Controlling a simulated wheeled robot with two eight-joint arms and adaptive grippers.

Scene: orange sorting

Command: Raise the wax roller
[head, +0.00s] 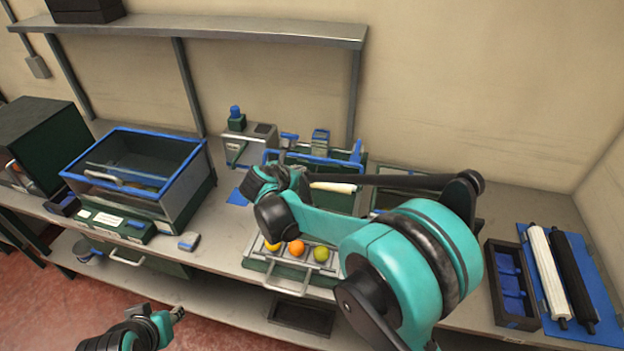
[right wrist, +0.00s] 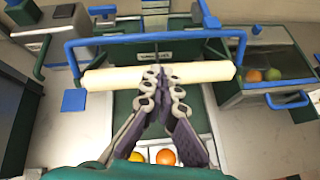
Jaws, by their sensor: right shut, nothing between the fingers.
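The cream wax roller (right wrist: 105,78) lies crosswise in the right wrist view, below a blue bar frame (right wrist: 120,39). In the head view only a short piece of the roller (head: 333,187) shows beside my right arm. My right gripper (right wrist: 160,72) is shut and empty, its fingertips together at the middle of the roller. They overlap it in the picture; I cannot tell whether they touch. In the head view my right gripper (head: 285,176) is partly hidden by its own wrist. My left gripper (head: 178,313) is low at the left, away from the roller; its jaw state is unclear.
Oranges (head: 296,247) and other fruit lie in a front tray (head: 284,278). A blue-rimmed glass-topped box (head: 185,189) stands left. At right are a dark blue-lined tray (head: 493,262) and white (head: 548,272) and black rollers (head: 574,275) on a blue mat. A shelf (head: 250,29) runs above.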

